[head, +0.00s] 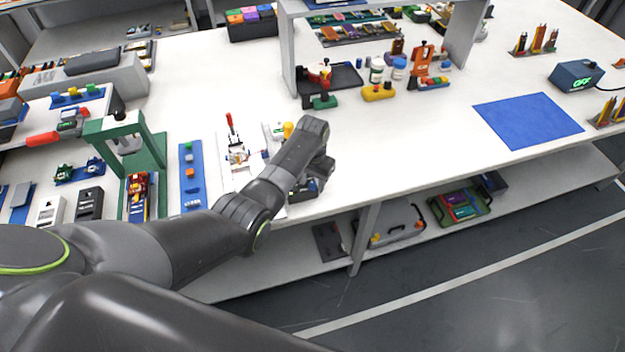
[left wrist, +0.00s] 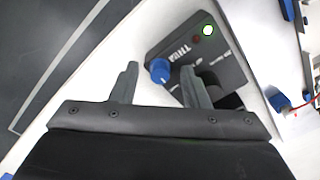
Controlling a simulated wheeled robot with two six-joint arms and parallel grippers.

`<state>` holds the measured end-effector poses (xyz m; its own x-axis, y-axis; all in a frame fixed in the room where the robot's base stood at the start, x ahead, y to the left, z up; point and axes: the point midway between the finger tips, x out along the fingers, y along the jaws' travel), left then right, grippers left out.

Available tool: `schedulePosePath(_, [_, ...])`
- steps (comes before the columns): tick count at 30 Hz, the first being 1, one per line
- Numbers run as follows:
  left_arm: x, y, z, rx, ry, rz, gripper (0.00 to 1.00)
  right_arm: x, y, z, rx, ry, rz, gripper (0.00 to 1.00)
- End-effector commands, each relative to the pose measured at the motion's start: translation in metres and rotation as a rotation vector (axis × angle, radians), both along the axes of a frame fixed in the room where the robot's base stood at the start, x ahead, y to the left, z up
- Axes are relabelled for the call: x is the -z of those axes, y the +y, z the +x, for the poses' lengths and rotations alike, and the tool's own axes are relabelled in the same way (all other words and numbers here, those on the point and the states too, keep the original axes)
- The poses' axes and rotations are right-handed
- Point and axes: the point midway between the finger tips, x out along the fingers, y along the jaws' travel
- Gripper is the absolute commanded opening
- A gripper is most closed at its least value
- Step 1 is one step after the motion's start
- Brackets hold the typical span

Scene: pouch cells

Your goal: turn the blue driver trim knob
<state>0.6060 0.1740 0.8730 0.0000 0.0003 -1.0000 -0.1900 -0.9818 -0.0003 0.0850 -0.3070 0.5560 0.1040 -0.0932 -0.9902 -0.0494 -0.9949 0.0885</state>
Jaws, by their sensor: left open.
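The blue trim knob (left wrist: 160,71) sits on a dark grey driver box (left wrist: 222,66) with white lettering, in the left wrist view. My left gripper (left wrist: 160,80) is open, and the knob shows between its two fingertips. I cannot tell whether the fingers touch the knob. In the head view my left gripper (head: 318,165) is over the front edge of the bench, and the driver box (head: 303,190) shows only partly below it. The knob is hidden there by my arm. My right gripper is not in view.
The white bench (head: 400,150) is clear to the right of my left gripper, up to a blue mat (head: 528,120). A blue strip with small parts (head: 191,172) and a green press frame (head: 140,150) stand to the left. A lower shelf (head: 410,240) holds cases.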

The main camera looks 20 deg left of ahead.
Motion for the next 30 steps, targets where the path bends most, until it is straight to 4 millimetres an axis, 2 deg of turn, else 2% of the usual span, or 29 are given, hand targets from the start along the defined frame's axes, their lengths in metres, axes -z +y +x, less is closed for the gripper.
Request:
schedulePosePath(4, [0.0, 0.0, 0.0, 0.0, 0.0, 0.0, 0.4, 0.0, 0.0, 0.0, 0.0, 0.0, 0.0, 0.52])
schedulePosePath(13, [0.0, 0.0, 0.0, 0.0, 0.0, 0.0, 0.01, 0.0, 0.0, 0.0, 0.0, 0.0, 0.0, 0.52])
schedulePosePath(20, [-0.003, 0.0, 0.0, -0.045, 0.0, 0.0, 0.0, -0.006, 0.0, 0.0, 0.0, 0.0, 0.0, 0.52])
schedulePosePath(30, [-0.003, 0.0, 0.0, -0.347, 0.001, 0.0, 0.0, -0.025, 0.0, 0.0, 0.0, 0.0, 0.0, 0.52])
